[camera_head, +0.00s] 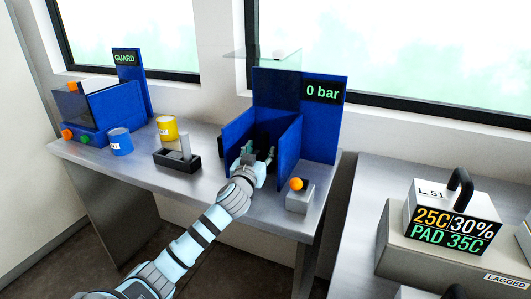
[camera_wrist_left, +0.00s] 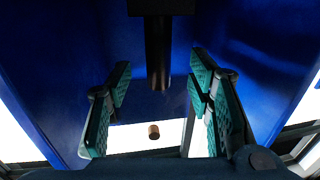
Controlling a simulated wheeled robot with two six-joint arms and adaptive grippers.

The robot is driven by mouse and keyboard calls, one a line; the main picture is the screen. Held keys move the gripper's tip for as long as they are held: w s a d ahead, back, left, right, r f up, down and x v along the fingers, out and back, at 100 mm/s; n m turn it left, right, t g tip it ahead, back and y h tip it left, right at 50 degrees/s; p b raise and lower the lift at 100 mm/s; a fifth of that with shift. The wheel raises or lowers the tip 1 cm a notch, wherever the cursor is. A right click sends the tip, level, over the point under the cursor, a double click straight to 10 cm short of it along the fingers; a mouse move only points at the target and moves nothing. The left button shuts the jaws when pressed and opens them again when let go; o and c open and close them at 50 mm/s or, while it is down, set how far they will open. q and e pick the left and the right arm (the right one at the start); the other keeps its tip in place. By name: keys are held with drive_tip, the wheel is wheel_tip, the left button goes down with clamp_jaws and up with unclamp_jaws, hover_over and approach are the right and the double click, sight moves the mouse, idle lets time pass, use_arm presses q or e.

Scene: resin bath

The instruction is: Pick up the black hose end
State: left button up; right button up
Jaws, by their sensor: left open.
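The black hose end (camera_wrist_left: 158,55) shows in the left wrist view as a dark cylinder below a wider black block, against blue walls. My left gripper (camera_wrist_left: 160,80) is open, with one green-padded finger on each side of the hose end in the picture. Gaps show on both sides, and I see no contact. In the head view my left gripper (camera_head: 260,160) reaches into the blue three-sided booth (camera_head: 290,142). The booth's dark interior and my gripper make the hose end hard to pick out there. My right gripper is not in view.
Blue walls stand close on both sides of my left gripper. A clear panel (camera_head: 235,54) is over the booth. A grey block with an orange ball (camera_head: 296,184) stands to the right. Blue (camera_head: 120,142) and yellow (camera_head: 167,128) cups and a black holder (camera_head: 176,161) are left.

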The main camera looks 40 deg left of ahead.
sight(264, 143)
use_arm(q)
drive_tip(key=x, duration=0.4)
drive_tip(key=shift+w+r, duration=0.15)
drive_tip(key=shift+r, duration=0.15)
clamp_jaws()
